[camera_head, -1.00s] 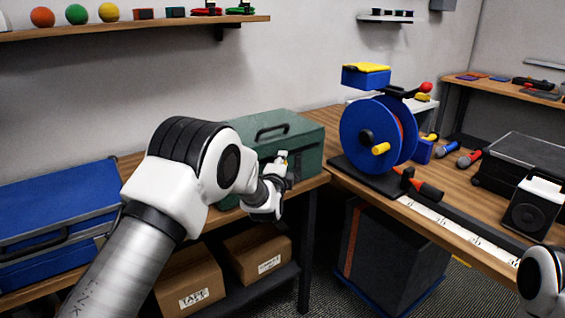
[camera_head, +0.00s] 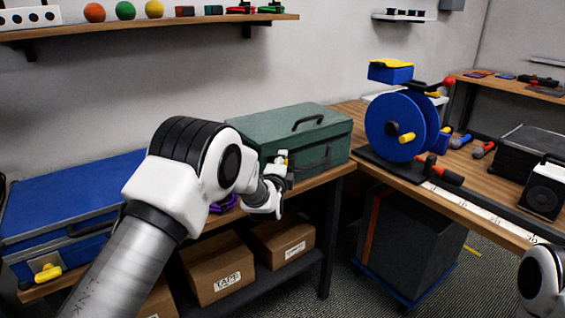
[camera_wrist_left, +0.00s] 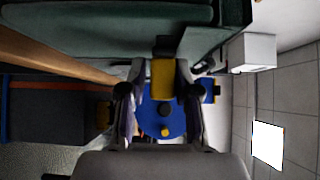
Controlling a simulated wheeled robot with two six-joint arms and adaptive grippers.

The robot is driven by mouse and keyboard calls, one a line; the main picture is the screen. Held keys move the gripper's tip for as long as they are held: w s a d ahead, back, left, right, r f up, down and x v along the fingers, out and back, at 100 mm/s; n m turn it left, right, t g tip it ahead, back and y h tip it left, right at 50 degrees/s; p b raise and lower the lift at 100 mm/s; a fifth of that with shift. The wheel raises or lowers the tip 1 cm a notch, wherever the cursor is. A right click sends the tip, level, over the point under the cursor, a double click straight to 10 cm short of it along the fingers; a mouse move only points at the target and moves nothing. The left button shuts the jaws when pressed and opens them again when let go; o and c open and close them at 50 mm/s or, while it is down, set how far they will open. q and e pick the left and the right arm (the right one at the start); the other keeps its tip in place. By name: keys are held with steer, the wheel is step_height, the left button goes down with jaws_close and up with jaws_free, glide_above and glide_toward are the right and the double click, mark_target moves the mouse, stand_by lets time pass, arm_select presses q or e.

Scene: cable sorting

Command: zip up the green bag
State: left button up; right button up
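The green bag (camera_head: 290,122) is a box-like case with a black handle on top, near the right end of the back bench. My left gripper (camera_head: 282,168) is at its front face, left of its right end. A yellow pull tab (camera_wrist_left: 162,76) sits between the two fingers in the left wrist view. The fingers (camera_wrist_left: 160,90) seem closed on its sides. A black piece joins the tab at the green bag's edge (camera_wrist_left: 75,35). My forearm hides the bag's left front, and I cannot make out the zip line. My right gripper is out of view.
A blue case (camera_head: 75,195) with a yellow pull lies left on the bench. A purple item (camera_head: 224,204) shows beside my wrist. The blue reel (camera_head: 395,128) stands on the right bench. Cardboard boxes (camera_head: 220,272) sit below; a dark bin (camera_head: 410,240) stands under the right bench.

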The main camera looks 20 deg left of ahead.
arm_select(q)
steer(key=shift+o, duration=0.5)
steer(key=shift+s+a+r, duration=0.1)
steer(key=shift+s+a, duration=0.05)
steer(key=shift+s, duration=0.2)
steer(key=s+d, duration=0.1)
steer(key=s, duration=1)
steer(key=shift+s+d, duration=0.25)
steer(key=shift+d, duration=0.05)
